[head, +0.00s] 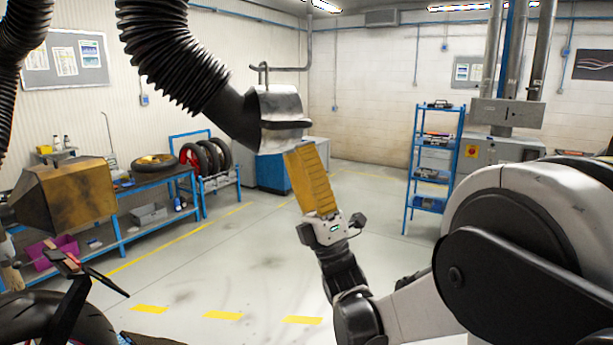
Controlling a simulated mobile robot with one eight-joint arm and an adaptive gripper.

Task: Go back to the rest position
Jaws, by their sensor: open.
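My gripper (325,217) is at the end of my arm, raised near the middle of the head view and pointing up and slightly left. Its fingers are small and hard to make out, but it is open. A yellow-brown ribbed piece (311,180) runs from the gripper's tip up to just under a grey metal hood (281,108). I cannot tell whether this piece touches the gripper or only lies behind it in the picture. My arm bends from the right side down and then up to the gripper.
A black ribbed hose (172,57) carries the hood. A second, yellowish hood (65,194) hangs at left above part of a motorcycle (60,315). A blue workbench (155,182) and tyre rack (220,181) stand left, a blue shelf (433,165) right. The middle floor is clear.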

